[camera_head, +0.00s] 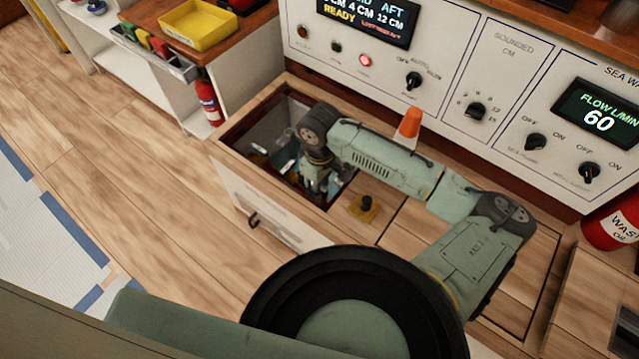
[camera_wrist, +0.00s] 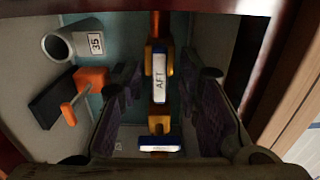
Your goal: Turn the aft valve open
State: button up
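The aft valve handle (camera_wrist: 160,78) shows in the wrist view as a blue lever with a white "AFT" label, standing lengthwise on a brass pipe. A second blue piece with a white label (camera_wrist: 160,144) lies crosswise below it; its text is too small to read. My gripper (camera_wrist: 163,98) is open, one dark pad on each side of the AFT handle, with gaps visible between pads and handle. In the head view my gripper (camera_head: 318,188) reaches down into the open compartment (camera_head: 240,132), and my wrist hides most of what is inside.
In the wrist view, a grey pipe end tagged "35" (camera_wrist: 60,45) and an orange-handled fitting (camera_wrist: 88,82) lie left of the gripper. The compartment walls are close around.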

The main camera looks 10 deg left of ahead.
jog(key=shift+c, duration=0.4)
grip_shut()
